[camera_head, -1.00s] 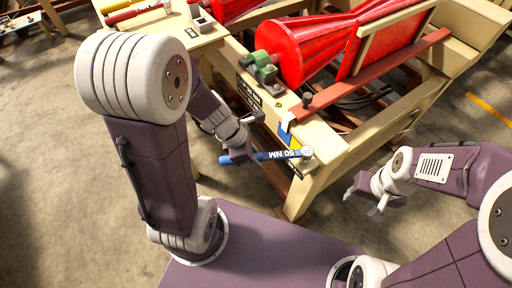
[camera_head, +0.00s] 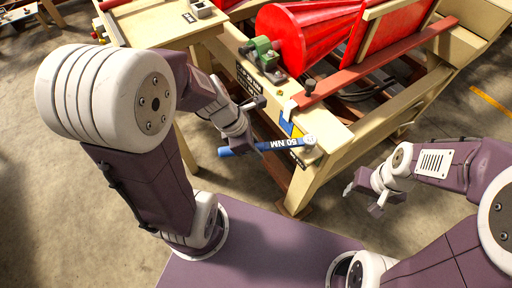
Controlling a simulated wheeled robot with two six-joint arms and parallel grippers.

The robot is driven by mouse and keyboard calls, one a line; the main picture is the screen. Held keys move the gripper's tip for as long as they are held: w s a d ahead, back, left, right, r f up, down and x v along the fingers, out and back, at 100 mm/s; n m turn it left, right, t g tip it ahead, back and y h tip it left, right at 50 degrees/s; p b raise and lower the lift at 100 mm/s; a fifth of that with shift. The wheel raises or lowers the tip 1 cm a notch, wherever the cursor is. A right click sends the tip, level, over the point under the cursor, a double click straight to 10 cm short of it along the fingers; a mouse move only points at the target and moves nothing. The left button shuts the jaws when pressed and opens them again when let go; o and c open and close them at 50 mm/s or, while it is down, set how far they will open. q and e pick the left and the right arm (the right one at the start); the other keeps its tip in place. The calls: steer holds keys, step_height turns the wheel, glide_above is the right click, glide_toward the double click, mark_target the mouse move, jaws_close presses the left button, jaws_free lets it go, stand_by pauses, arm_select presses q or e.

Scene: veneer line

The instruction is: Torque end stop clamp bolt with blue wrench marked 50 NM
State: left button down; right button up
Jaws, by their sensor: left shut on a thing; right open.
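The blue wrench (camera_head: 275,145) marked 50 NM is held roughly level by my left gripper (camera_head: 246,148), which is shut on its handle. The wrench's round silver head (camera_head: 309,141) points right and overlaps the cream machine frame's front corner in the picture; I cannot tell whether it touches. A dark knob-like bolt (camera_head: 309,85) stands by the near end of the red-brown rail (camera_head: 375,66), beside a white bracket (camera_head: 290,109). I cannot tell for certain which part is the end stop clamp bolt. My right gripper (camera_head: 367,194) is open and empty, low at the right of the frame.
The cream frame (camera_head: 335,136) carries a red cone-shaped part (camera_head: 295,40) and a green clamp bracket (camera_head: 262,55). A cream side table (camera_head: 165,28) with a small grey box (camera_head: 202,8) stands at the back left.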

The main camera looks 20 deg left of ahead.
arm_select(q)
steer(key=shift+s+d, duration=0.2)
steer(key=shift+s, duration=0.1)
steer(key=shift+s+d+n+t+b, duration=0.2)
steer(key=shift+n+t+b, duration=0.15)
steer(key=shift+b, duration=0.2)
steer(key=shift+s+r, duration=0.1)
step_height(320, 180, up, 5)
steer(key=p, duration=0.5)
